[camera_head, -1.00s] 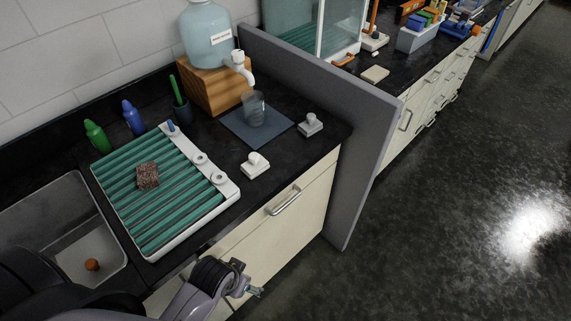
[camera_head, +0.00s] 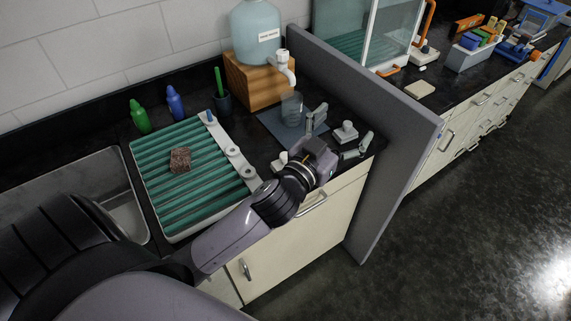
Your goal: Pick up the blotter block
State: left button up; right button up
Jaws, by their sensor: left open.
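A small pale grey block with a knob on top (camera_head: 346,131), which looks like the blotter block, stands on the black counter near its right end. A second, whiter knobbed block (camera_head: 281,161) is mostly hidden behind my left arm. My left gripper (camera_head: 342,127) is open, its two fingers spread on either side of the grey block in the picture. I see nothing held between the fingers. Whether they are down at the block's height or above it, I cannot tell. My right gripper is out of view.
A grey partition (camera_head: 385,140) stands just right of the block. A glass beaker (camera_head: 291,108) on a dark mat (camera_head: 272,122) is close behind the left finger. A green ribbed rack (camera_head: 165,197) with a brown sponge-like piece (camera_head: 180,160) lies left, beside a sink (camera_head: 60,185).

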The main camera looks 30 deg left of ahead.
pick_arm(q)
jog(key=d+r+m+h, duration=1)
jog(key=r+h, duration=0.1)
jog(key=h, duration=0.2)
jog(key=s+d+m+g+h, duration=0.2)
jog(key=d+m+g+h, duration=0.3)
jog(key=m+g, duration=0.3)
jog(key=n+g+y, duration=0.6)
jog(key=g+y, duration=0.5)
jog(key=y, duration=0.9)
send_over(284, 155)
notch_tip(284, 155, down, 13)
jog(key=f, duration=0.6)
jog(key=shift+s+b, duration=0.2)
jog(key=shift+b, duration=0.1)
notch_tip(284, 155, down, 5)
jog(key=shift+r+p, duration=0.1)
jog(key=shift+p, duration=0.5)
jog(key=f+p, duration=0.1)
jog(key=f, duration=0.1)
jog(key=f+p, duration=0.1)
jog(key=f, duration=0.1)
jog(key=shift+w+f, duration=0.2)
jog(key=shift+f, duration=0.7)
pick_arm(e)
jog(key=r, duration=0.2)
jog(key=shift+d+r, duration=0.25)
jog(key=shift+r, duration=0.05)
